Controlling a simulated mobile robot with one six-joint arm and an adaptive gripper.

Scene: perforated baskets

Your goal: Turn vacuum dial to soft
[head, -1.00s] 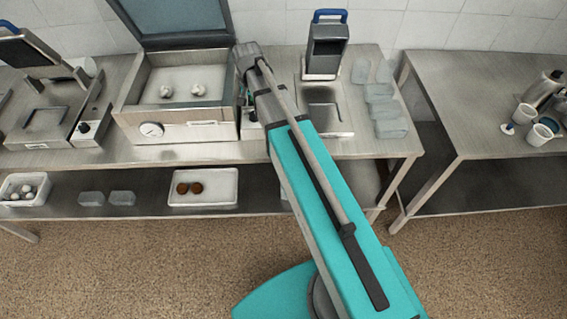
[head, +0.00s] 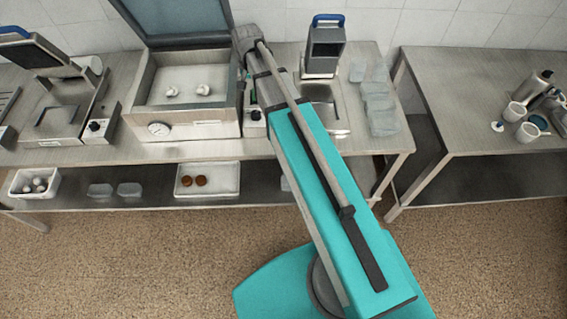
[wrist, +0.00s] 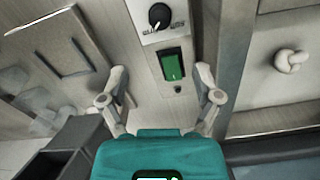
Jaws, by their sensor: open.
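A black dial (wrist: 159,15) on a pale panel with printed marks is at the top of the wrist view. A lit green switch (wrist: 172,65) sits below it on the same panel. My gripper (wrist: 160,80) is open and empty. Its fingers are spread either side of the switch in the picture, with the dial beyond the fingertips. I cannot tell whether they touch the panel. In the head view, the panel (head: 254,116) stands between the open-lidded vacuum chamber (head: 142,76) and my arm. My arm hides the gripper there. The dial's setting is unreadable.
White knotted pieces (head: 188,91) lie in the chamber, which has a round gauge (head: 158,129) in front. A second machine (head: 62,120) with its own black dial (head: 96,126) stands left. A blue-handled device (head: 324,45) and clear containers (head: 377,100) are right of my arm.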

